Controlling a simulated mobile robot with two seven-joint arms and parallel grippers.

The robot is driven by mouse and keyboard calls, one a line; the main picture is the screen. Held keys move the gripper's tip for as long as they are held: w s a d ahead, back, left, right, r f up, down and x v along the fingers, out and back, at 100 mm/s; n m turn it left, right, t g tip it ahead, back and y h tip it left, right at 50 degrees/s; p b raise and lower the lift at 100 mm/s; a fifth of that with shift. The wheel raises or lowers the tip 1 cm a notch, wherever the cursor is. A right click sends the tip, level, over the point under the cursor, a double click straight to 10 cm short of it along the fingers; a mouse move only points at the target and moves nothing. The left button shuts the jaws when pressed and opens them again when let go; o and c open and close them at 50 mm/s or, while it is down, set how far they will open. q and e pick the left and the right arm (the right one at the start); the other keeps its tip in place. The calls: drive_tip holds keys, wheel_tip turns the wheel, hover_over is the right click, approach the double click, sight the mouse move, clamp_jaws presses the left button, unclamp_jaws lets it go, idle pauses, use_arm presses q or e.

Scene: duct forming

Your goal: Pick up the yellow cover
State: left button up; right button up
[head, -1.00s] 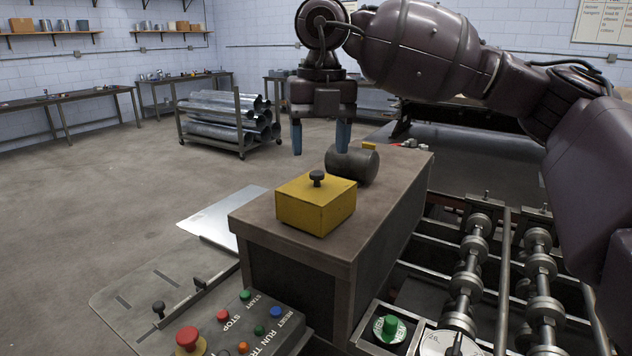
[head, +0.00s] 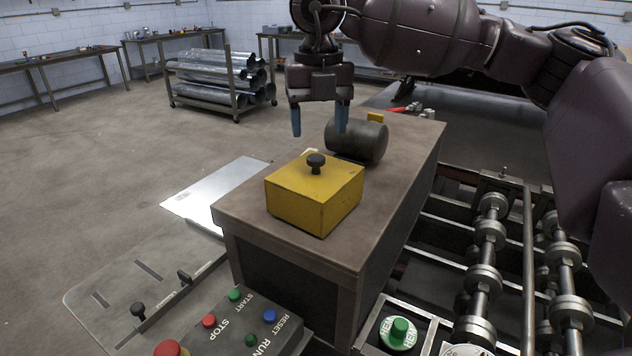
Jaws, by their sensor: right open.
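The yellow cover (head: 308,199) is a box shape with a dark round knob (head: 316,162) on top. It sits upright near the front end of a grey-brown cabinet top (head: 392,198). My right gripper (head: 319,120) points down with blue fingers apart and nothing between them. It is above and behind the yellow cover in the head view, not touching it. My left gripper is not in view.
A dark cylinder (head: 357,141) lies on the cabinet top just behind the cover, close to the right gripper's fingers. A control panel (head: 232,333) with coloured buttons is in front. Rollers (head: 485,255) run along the right. A metal sheet (head: 214,192) lies to the left.

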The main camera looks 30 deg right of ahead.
sight(316, 156)
drive_tip(key=shift+s+a+f+p, duration=0.15)
drive_tip(key=shift+a+f+p, duration=0.1)
drive_tip(key=shift+f, duration=1.4)
drive_tip(key=shift+s+a+f+p, duration=0.1)
drive_tip(key=shift+f+p, duration=0.15)
drive_tip(key=shift+f, duration=1.35)
clamp_jaws()
